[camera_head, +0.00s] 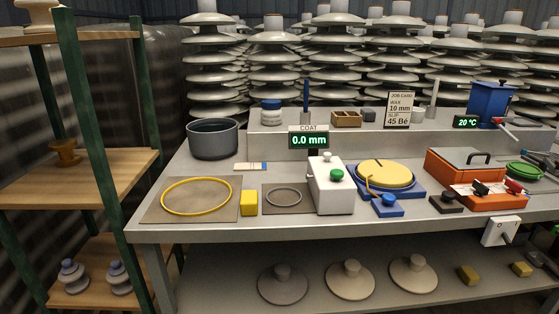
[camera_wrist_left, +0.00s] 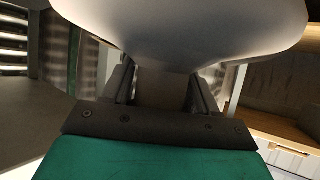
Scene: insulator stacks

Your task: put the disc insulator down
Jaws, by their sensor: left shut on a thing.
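In the left wrist view my left gripper (camera_wrist_left: 163,92) is shut on the narrow stem of a disc insulator (camera_wrist_left: 185,25). The insulator's wide, pale grey disc fills the top of that view, beyond the fingertips, and its upper part is cut off. Neither the held insulator nor either gripper shows in the head view. Other disc insulators sit on the shelf under the bench: a dark grey one (camera_head: 283,287), a beige one (camera_head: 350,282) and another pale one (camera_head: 413,276).
The grey bench (camera_head: 260,231) holds a yellow ring (camera_head: 197,213) on a mat, a grey ring (camera_head: 284,203) on a mat, a dark pot (camera_head: 213,154), a white block (camera_head: 331,200), a yellow round plate (camera_head: 384,187) and an orange device (camera_head: 455,188). A wooden rack (camera_head: 30,192) stands left.

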